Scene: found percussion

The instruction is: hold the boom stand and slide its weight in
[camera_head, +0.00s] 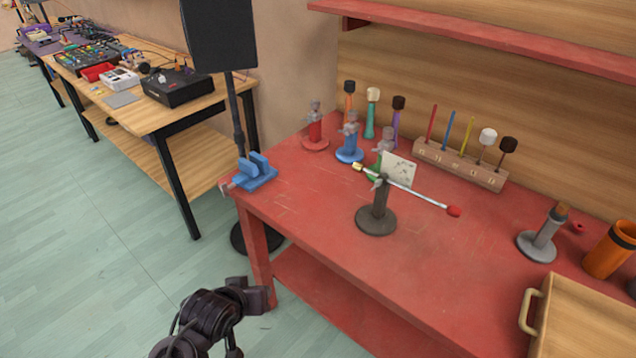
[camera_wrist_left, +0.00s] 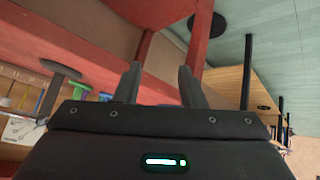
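The boom stand (camera_head: 378,217) stands upright on the red bench, with a dark round base and a post. Its thin boom (camera_head: 415,196) slopes down to the right to a red tip (camera_head: 454,211). A brass-coloured piece (camera_head: 358,167), which looks like the weight, sits at the boom's upper left end. My left gripper (camera_head: 262,298) is low in front of the bench's left corner, apart from the stand. In the left wrist view its two fingers (camera_wrist_left: 160,85) are spread with nothing between them. My right gripper is not in view.
A blue vise (camera_head: 255,172) sits on the bench's left corner. Small coloured stands and mallets (camera_head: 350,137) are behind the boom stand, with a white card (camera_head: 398,168) close by. A wooden box (camera_head: 585,320) and orange cup (camera_head: 610,250) are at right. The bench front is clear.

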